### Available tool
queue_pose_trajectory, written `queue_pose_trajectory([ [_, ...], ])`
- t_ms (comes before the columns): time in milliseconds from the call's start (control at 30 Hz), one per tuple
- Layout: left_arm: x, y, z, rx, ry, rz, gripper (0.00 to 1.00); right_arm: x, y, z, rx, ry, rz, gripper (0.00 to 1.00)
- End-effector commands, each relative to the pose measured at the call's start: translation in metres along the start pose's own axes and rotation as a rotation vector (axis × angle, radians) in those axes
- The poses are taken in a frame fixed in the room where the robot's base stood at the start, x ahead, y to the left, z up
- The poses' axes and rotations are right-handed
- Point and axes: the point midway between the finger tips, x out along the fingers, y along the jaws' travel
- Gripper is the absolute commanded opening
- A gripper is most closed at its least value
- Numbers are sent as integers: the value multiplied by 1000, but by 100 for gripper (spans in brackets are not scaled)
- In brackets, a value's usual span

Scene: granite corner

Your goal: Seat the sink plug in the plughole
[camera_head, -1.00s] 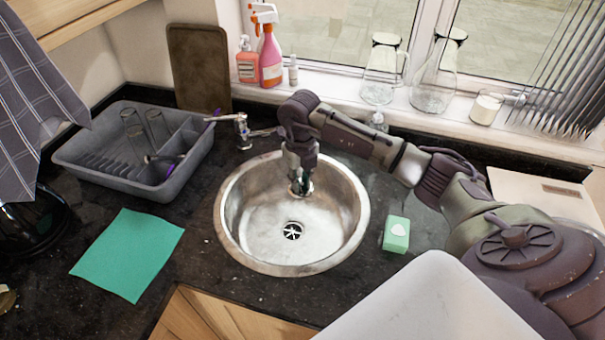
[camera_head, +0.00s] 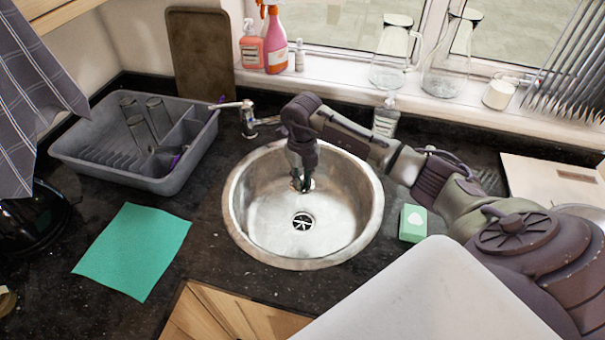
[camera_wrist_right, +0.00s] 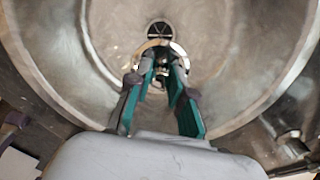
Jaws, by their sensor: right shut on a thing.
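The steel sink bowl (camera_head: 345,215) is set in the dark counter, with the slotted plughole (camera_head: 302,221) in its floor. The plughole is open, and it also shows in the right wrist view (camera_wrist_right: 160,32). My right gripper (camera_head: 302,184) reaches down into the bowl, on the window side of the plughole. It is shut on the sink plug (camera_wrist_right: 178,48), whose shiny round rim shows between and beyond the fingertips in the right wrist view. The plug is apart from the plughole in the picture; its height above the floor is hard to tell. My left gripper is out of view.
A tap (camera_head: 250,118) stands behind the bowl at the left. A grey dish rack (camera_head: 85,160) with glasses is further left, and a green cloth (camera_head: 132,250) lies in front of it. A green sponge (camera_head: 413,223) lies right of the bowl.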

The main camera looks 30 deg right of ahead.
Motion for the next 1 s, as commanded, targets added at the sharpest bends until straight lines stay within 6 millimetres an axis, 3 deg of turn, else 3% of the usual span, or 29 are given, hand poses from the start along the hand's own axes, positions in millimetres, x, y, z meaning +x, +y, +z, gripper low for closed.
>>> queue_pose_trajectory([
  [100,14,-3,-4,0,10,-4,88,19,1,0,0,0,2,0],
  [400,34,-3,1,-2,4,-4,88,49,0,0,1,-1,1,0],
  [767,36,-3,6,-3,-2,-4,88,51,0,0,0,-1,1,0],
  [800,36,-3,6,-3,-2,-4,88,52,0,0,0,-1,1,24],
  [933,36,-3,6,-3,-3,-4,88,52,0,0,0,-1,1,46],
  [1000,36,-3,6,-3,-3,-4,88,51,0,0,0,-1,1,50],
])
